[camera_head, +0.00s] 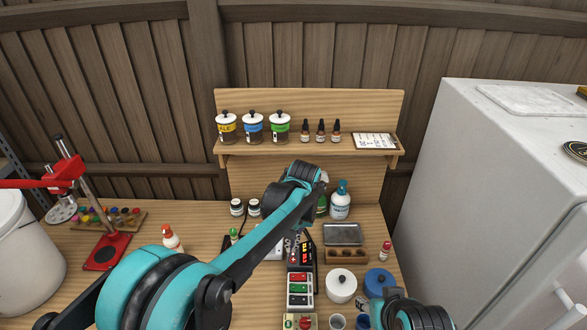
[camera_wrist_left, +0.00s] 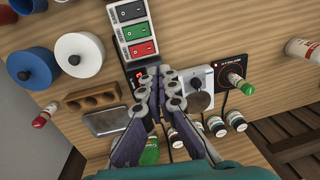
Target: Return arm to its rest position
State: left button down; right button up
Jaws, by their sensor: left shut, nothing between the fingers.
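My left arm comes in from the left in the head view and reaches over the middle of the bench. My left gripper (camera_head: 293,246) is mostly hidden behind its own forearm there. In the left wrist view the gripper (camera_wrist_left: 159,74) shows plainly: its two fingers are together and hold nothing. The fingertips appear over the bench beside the switch strip (camera_wrist_left: 130,28) and the box with a red display (camera_head: 307,254). A teal and black part of my other arm shows at the bottom right of the head view, but its gripper does not.
A wooden shelf (camera_head: 310,149) with jars and dropper bottles stands behind the arm. A white fridge (camera_head: 470,190) is on the right. A red stand (camera_head: 105,252) is at the left. A wooden block (camera_head: 346,256), metal tray (camera_head: 342,234), white pot (camera_head: 340,286) and blue pot (camera_head: 379,280) crowd the bench.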

pick_arm(q)
jog(key=shift+a, duration=0.1)
jog(key=s+a+r+t+h+b, duration=0.1)
jog(key=s+a+t+b, duration=0.1)
jog(key=s+a, duration=0.3)
jog(key=s+a+r+t+b, duration=0.1)
jog(key=s+a+b, duration=0.2)
jog(key=s+a, duration=0.25)
jog(key=s+a+f+t+b, duration=0.3)
jog(key=s+a+f+t, duration=0.1)
jog(key=s, duration=0.5)
jog(key=shift+a+f, duration=0.85)
jog(key=shift+a, duration=0.15)
